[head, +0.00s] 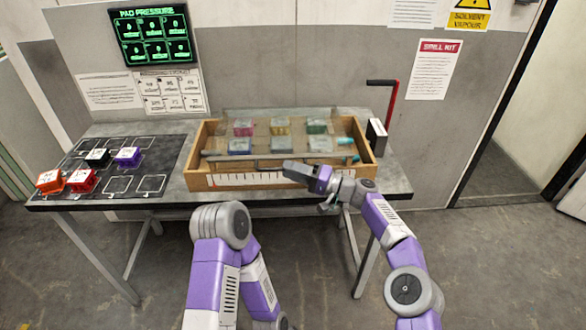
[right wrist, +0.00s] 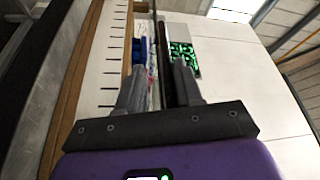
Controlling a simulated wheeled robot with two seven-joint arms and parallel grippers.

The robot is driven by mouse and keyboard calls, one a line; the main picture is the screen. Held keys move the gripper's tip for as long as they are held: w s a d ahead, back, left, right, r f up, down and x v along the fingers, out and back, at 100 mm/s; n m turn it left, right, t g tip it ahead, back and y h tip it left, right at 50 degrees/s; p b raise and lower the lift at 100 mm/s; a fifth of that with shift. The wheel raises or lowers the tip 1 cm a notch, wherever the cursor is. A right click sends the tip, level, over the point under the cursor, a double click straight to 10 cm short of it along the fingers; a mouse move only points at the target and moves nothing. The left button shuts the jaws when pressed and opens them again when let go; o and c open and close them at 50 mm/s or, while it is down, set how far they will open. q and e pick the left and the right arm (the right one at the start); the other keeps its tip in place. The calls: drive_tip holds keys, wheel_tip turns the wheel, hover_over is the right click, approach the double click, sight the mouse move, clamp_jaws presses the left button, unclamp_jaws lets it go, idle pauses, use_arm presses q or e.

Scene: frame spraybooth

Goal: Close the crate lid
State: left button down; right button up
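The wooden crate (head: 192,178) stands on the bench, with a white ruled strip along its front wall; that strip also shows in the right wrist view (right wrist: 103,70). A clear lid (head: 270,113) with a dark front bar (head: 245,162) lies over the crate's inside; its exact tilt is hard to tell. Several coloured blocks show through it. My right gripper (head: 290,168) is at the crate's front edge, by the bar. In the right wrist view its fingers (right wrist: 160,75) stand apart, with a dark bar running between them; contact is unclear. My left gripper is out of view.
A dark mat (head: 60,190) with marked squares and several coloured blocks lies on the bench's left. A display panel (head: 152,36) hangs behind.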

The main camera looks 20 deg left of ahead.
drive_tip(key=shift+o, duration=0.4)
drive_tip(key=shift+w+d, duration=0.1)
drive_tip(key=shift+d, duration=0.5)
drive_tip(key=d+f+p, duration=0.1)
drive_tip(key=d, duration=0.5)
drive_tip(key=shift+d, duration=0.2)
drive_tip(key=shift+w, duration=0.1)
